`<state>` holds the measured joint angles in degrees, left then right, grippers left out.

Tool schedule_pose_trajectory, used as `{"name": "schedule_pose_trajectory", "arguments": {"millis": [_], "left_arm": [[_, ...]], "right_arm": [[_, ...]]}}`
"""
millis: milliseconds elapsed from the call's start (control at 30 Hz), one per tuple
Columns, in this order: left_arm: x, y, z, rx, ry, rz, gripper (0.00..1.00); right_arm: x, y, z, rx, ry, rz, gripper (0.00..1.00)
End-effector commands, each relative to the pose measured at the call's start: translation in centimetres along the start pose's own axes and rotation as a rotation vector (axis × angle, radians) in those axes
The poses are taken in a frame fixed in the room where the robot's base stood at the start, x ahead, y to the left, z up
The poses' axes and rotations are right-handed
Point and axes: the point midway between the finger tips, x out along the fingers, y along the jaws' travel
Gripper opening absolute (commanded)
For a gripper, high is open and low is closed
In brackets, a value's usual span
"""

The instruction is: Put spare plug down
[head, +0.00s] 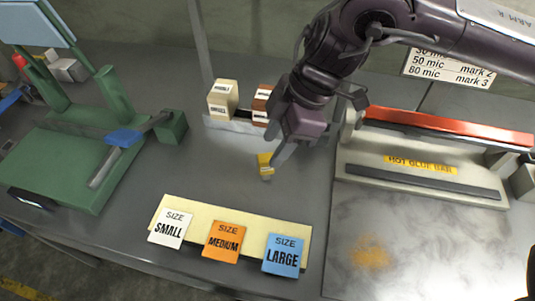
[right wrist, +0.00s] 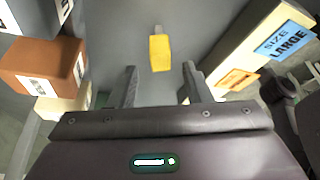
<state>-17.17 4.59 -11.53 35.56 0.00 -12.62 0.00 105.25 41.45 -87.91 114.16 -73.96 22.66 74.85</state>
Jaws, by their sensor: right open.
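The spare plug, a small yellow block with a grey tip (head: 265,165), lies on the grey bench between the size cards and the small labelled blocks. It also shows in the right wrist view (right wrist: 160,53), ahead of the fingers and roughly centred between them. My right gripper (head: 280,148) is over the bench right by the plug. In the right wrist view its two fingers (right wrist: 160,85) are spread apart with nothing between them. One finger partly overlaps the plug's edge in the head view. My left gripper is not in view.
A cream board (head: 180,208) with small, medium and large cards lies at the bench front. Cream (head: 222,97) and brown (head: 262,104) labelled blocks stand behind. Bench around the plug is clear.

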Motion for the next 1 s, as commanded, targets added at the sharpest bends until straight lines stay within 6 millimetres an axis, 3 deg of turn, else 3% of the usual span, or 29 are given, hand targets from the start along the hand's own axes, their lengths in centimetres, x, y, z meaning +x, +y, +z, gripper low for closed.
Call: {"name": "schedule_pose_trajectory", "arguments": {"millis": [200, 400, 1000], "left_arm": [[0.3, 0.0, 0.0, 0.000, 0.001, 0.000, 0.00], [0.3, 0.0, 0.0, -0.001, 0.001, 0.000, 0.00], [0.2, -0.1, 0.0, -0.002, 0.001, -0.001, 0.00]], "right_arm": [[-4.4, 0.1, 0.0, 0.001, 0.002, 0.003, 0.44], [-6.6, 0.0, 0.0, 0.001, -0.001, 0.001, 0.44], [-6.9, 0.0, 0.0, 0.001, -0.001, 0.000, 0.44]]}}
